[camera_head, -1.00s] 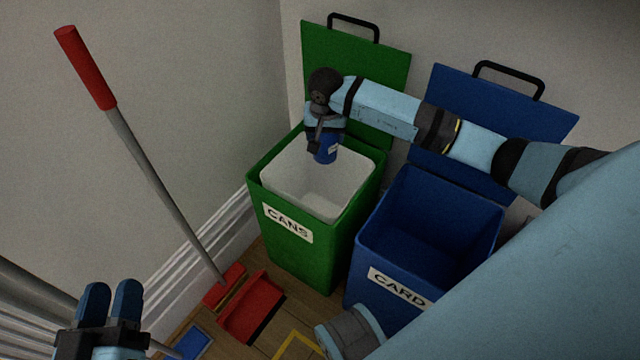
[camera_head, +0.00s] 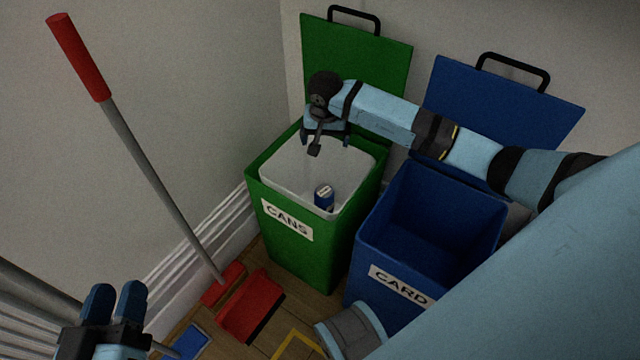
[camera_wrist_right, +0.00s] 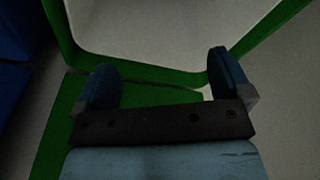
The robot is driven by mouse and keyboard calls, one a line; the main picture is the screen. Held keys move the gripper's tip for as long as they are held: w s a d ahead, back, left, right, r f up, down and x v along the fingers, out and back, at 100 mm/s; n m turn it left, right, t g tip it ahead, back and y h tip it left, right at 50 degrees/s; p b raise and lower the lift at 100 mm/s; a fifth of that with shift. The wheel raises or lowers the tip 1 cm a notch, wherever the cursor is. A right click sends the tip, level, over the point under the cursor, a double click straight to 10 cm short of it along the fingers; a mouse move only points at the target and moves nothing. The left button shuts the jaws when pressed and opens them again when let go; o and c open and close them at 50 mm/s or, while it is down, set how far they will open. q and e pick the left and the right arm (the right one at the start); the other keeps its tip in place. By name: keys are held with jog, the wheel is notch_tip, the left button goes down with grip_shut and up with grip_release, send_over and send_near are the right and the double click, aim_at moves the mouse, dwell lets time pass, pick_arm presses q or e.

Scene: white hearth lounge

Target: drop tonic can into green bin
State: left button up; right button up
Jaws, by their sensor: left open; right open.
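The tonic can (camera_head: 324,195), small and blue with a pale top, is inside the green bin (camera_head: 300,262) labelled CANS, low against the white liner. My right gripper (camera_head: 327,143) is over the bin's opening, open and empty, apart from the can. In the right wrist view the right gripper (camera_wrist_right: 165,80) shows its two fingers spread, with the bin's green rim (camera_wrist_right: 62,35) beyond. The can does not show in that view. My left gripper (camera_head: 113,300) is open and empty at the lower left of the head view.
A blue bin (camera_head: 400,262) labelled CARD stands right of the green one, its lid (camera_head: 505,100) raised. The green lid (camera_head: 355,65) is up too. A red-handled broom (camera_head: 160,185) leans at the left, with a red dustpan (camera_head: 250,305) on the floor.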

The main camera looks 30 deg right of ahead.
pick_arm(q)
notch_tip(320, 180, up, 7)
jog(key=t+p, duration=0.3)
jog(key=p, duration=0.2)
jog(key=a+f+g+y+p, duration=0.3)
jog(key=f+g+p, duration=0.1)
jog(key=f, duration=0.4)
jog(key=shift+s+a+f+n, duration=0.2)
jog(key=shift+s+a+n, duration=0.15)
jog(key=shift+n, duration=0.05)
pick_arm(e)
notch_tip(320, 180, up, 14)
jog(key=s+a, duration=0.1)
jog(key=shift+s+f, duration=0.2)
jog(key=shift+s, duration=0.15)
jog(key=shift+a, duration=0.1)
